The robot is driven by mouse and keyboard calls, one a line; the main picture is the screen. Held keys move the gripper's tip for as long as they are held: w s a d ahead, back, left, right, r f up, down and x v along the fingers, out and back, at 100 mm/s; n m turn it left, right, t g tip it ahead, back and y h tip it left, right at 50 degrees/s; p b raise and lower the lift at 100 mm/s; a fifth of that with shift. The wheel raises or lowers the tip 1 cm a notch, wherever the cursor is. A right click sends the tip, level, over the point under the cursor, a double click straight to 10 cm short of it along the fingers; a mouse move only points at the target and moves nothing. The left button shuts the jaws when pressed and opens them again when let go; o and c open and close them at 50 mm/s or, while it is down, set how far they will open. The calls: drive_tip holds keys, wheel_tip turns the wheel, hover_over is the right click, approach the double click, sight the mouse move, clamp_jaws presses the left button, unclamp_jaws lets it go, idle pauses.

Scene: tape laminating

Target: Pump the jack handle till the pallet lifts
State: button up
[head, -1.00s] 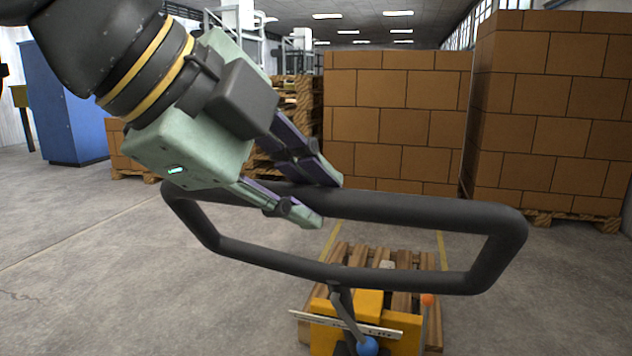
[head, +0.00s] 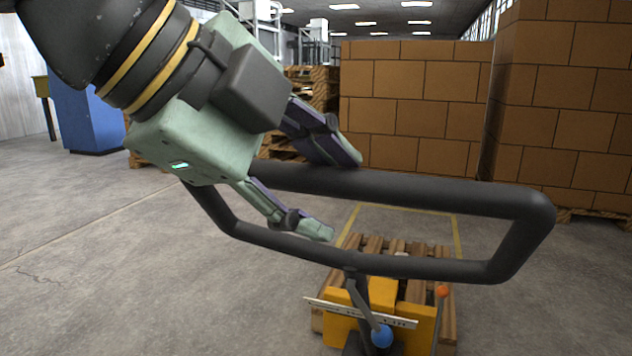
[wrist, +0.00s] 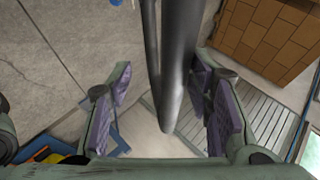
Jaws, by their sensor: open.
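The jack handle (head: 470,190) is a thick black loop rising from the yellow pallet jack (head: 345,330) at the bottom. My gripper (head: 346,198) is open, with one finger on each side of the handle's upper bar. In the wrist view, the handle bar (wrist: 182,60) runs between the open fingers, nearer the right one. The wooden pallet (head: 397,246) lies behind the jack's yellow body. The body hides much of it, and I cannot tell its height off the floor.
A small lever with a blue knob (head: 381,336) and an orange knob (head: 442,291) stand at the jack. Stacked carton loads (head: 420,100) fill the back and right. A blue cabinet (head: 88,110) stands at left. The concrete floor at left is clear.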

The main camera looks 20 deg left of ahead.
drive_tip(key=v, duration=1.2)
idle(0.4)
